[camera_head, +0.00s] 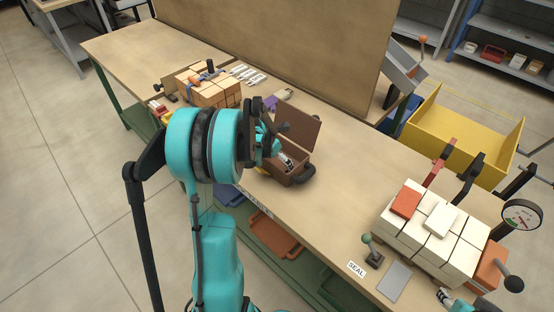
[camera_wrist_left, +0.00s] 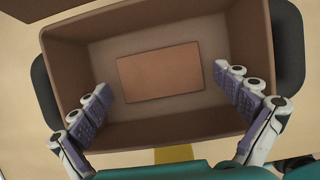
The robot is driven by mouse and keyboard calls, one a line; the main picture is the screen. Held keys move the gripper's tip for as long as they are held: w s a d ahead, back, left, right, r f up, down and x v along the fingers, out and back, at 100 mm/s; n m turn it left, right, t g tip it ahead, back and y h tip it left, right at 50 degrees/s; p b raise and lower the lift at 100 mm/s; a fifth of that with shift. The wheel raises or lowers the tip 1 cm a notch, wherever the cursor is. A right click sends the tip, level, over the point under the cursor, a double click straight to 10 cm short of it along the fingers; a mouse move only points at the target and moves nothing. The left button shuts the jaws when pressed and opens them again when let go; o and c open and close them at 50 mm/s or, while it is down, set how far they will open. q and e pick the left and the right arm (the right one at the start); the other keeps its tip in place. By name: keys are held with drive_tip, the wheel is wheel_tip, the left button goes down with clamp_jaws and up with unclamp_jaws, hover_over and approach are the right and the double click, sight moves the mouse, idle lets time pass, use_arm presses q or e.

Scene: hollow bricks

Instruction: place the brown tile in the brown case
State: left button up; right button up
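The brown case (camera_head: 299,128) stands on the workbench with its lid up. In the left wrist view I look down into the open case (camera_wrist_left: 190,136). The brown tile (camera_wrist_left: 160,71) lies flat on the case floor, apart from the walls and slightly askew. My left gripper (camera_wrist_left: 165,95) is open, its two purple-padded fingers spread apart on either side of the tile, touching nothing that I can see. In the head view my left gripper (camera_head: 286,160) reaches down at the case. Part of my right gripper (camera_head: 444,296) shows at the bottom right; its fingers are unclear.
A stack of cream bricks (camera_head: 430,235) with an orange and a white piece on top stands at the right, near a gauge (camera_head: 521,215). A stack of tan bricks (camera_head: 212,91) stands at the far left. A yellow bin (camera_head: 465,131) stands behind the bench. Bench between case and cream stack is clear.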

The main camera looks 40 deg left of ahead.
use_arm(q)
drive_tip(key=shift+r, duration=0.2)
drive_tip(key=p+v, duration=0.4)
drive_tip(key=v, duration=0.7)
drive_tip(key=s+d+r+m, duration=0.3)
drive_tip(key=d+r+m, duration=0.1)
drive_tip(key=d+m, duration=0.5)
drive_tip(key=s+d+r+m, duration=0.2)
drive_tip(key=d+r+m, duration=0.1)
drive_tip(key=d+m, duration=0.55)
drive_tip(key=s+d+m+t, duration=0.2)
drive_tip(key=s+d+m, duration=0.6)
drive_tip(key=m, duration=0.9)
drive_tip(key=shift+d+f+m+t, duration=0.15)
drive_tip(key=shift+d+m+t, duration=0.2)
drive_tip(key=shift+d, duration=0.45)
drive_tip(key=shift+s, duration=0.1)
